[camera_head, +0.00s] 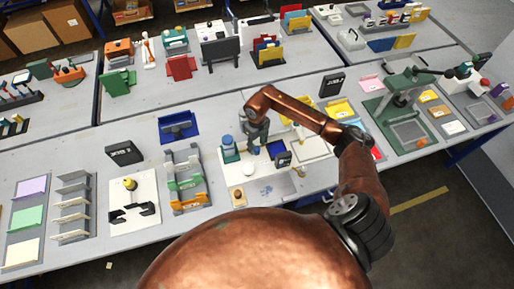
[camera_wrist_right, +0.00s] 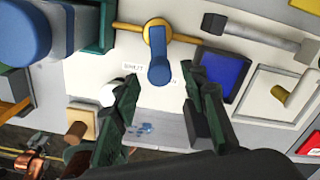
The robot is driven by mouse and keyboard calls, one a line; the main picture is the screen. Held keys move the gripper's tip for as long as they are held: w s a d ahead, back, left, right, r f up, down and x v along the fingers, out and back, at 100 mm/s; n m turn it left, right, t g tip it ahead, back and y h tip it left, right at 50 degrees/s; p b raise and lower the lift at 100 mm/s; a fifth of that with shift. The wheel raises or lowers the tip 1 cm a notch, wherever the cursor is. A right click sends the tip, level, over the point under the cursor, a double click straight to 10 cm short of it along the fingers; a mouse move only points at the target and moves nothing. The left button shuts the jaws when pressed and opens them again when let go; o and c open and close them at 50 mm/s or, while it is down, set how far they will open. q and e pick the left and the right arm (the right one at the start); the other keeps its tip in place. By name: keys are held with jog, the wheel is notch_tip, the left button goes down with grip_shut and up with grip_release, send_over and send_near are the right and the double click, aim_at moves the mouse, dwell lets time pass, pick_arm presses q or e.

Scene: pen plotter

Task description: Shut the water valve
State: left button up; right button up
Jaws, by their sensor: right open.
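The water valve shows in the wrist view as a round brass body (camera_wrist_right: 155,27) on a brass pipe (camera_wrist_right: 128,27). Its blue lever (camera_wrist_right: 159,68) points toward the bottom of the picture, crosswise to the pipe. A label reading SHUT (camera_wrist_right: 133,67) is left of the lever; another label on the right is mostly hidden. My right gripper (camera_wrist_right: 161,85) is open, with one dark green finger on each side of the lever's line and a gap to each. In the head view my right gripper (camera_head: 257,132) hangs over the white board and hides the valve. My left gripper is not in view.
A white ball (camera_wrist_right: 112,94) lies close beside the left finger, and a wooden knob (camera_wrist_right: 76,130) is farther left. A blue screen (camera_wrist_right: 222,72) stands near the right finger. A blue cylinder (camera_head: 228,141) stands left of my gripper. More stations crowd the table.

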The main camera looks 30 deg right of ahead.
jog(key=shift+f, duration=1.35)
jog(key=shift+c, duration=0.4)
jog(key=c, duration=0.3)
grip_shut()
